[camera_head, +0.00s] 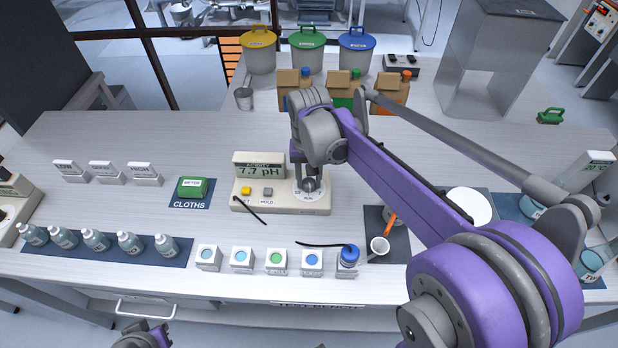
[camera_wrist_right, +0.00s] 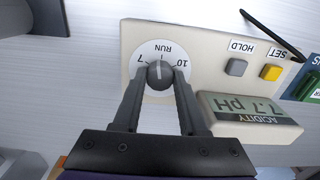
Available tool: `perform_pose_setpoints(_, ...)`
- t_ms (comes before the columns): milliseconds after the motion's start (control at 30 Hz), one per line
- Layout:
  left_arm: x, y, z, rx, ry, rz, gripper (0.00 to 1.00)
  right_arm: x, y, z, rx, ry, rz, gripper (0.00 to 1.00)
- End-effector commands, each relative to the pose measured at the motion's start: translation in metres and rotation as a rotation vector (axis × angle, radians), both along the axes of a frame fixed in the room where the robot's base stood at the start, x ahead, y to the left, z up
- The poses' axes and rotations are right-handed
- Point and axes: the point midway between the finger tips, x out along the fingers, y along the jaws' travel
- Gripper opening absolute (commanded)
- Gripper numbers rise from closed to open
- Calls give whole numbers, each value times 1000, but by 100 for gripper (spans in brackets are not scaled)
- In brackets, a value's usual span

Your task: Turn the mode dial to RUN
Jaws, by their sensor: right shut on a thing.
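The mode dial (camera_wrist_right: 160,73) is a dark round knob on a white disc marked 7, RUN and 10, on the cream acidity meter (camera_head: 275,205). In the right wrist view its white line appears to point at RUN. The meter's display (camera_head: 260,170) reads 7.7 pH. My right gripper (camera_wrist_right: 159,80) points down over the dial and is shut on the knob, one finger on each side. In the head view the dial disc (camera_head: 312,198) is partly hidden by this gripper. A small part of my left arm shows at the bottom edge; its fingers cannot be made out.
The yellow SET button (camera_wrist_right: 271,72) and grey HOLD button (camera_wrist_right: 236,67) sit beside the dial. A black probe lead lies in front of the meter.

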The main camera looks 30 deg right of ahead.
Motion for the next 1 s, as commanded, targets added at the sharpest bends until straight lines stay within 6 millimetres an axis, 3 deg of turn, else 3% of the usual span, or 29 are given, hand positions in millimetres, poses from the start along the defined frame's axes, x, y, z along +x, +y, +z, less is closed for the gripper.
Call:
perform_pose_setpoints(400, 0, 0, -1, 0, 1, 0, 0, 0, 0, 0, -1, -1, -197, 0)
perform_pose_setpoints(967, 0, 0, -1, 0, 1, 0, 0, 0, 0, 1, -1, -1, -227, 0)
perform_pose_setpoints(1000, 0, 0, -1, 0, 1, 0, 0, 0, 0, 1, -1, -1, -226, 45)
